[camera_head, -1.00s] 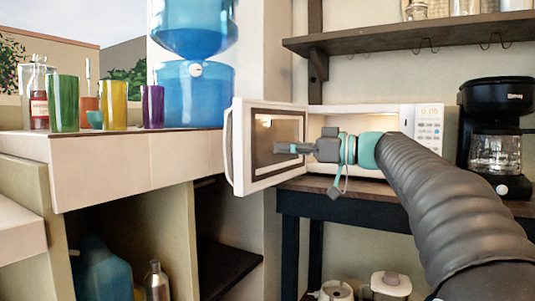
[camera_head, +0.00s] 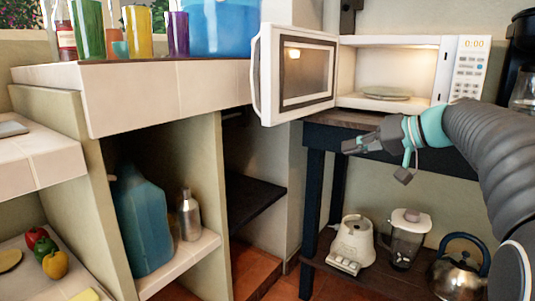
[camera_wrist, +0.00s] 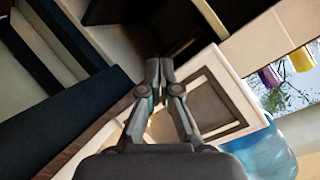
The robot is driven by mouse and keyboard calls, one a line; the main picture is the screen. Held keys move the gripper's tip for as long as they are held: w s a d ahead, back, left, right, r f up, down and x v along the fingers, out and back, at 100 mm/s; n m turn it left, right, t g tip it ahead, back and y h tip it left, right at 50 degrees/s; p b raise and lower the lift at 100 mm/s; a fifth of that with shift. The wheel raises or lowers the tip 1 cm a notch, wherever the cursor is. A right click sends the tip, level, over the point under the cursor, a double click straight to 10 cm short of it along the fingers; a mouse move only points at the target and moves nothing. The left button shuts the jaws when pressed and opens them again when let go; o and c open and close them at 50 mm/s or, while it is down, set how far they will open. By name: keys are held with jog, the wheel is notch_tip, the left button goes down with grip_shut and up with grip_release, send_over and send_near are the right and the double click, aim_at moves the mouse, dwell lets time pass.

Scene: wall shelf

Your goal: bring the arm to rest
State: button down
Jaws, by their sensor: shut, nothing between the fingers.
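My gripper (camera_head: 352,147) is at the end of my arm, in front of the dark table below the open microwave. It is shut and empty, with its fingers pointing left in the head view. In the wrist view my gripper (camera_wrist: 160,66) shows its two fingertips together, with the open microwave door beyond them. The microwave (camera_head: 462,70) is open and lit inside, with its door (camera_head: 262,75) swung out to the left and a glass turntable (camera_head: 386,93) within. My gripper is outside it and apart from the door.
The dark table (camera_head: 325,135) stands close behind my gripper. On its lower shelf are a white appliance (camera_head: 352,243), a blender (camera_head: 406,240) and a kettle (camera_head: 460,268). A tiled counter (camera_head: 150,95) with coloured glasses is at left. A blue jug (camera_head: 143,225) stands below it.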

jog(key=s+f+m+g+h+p, duration=0.4)
jog(key=s+f+h, duration=0.4)
jog(key=s+f, duration=0.8)
jog(key=s+a+n+t+h+p, duration=0.1)
jog(key=s+a+n+h+p, duration=0.1)
jog(key=s, duration=1.1)
jog(key=shift+a+f+p, duration=0.3)
jog(key=shift+a+p, duration=0.25)
jog(key=shift+a, duration=0.65)
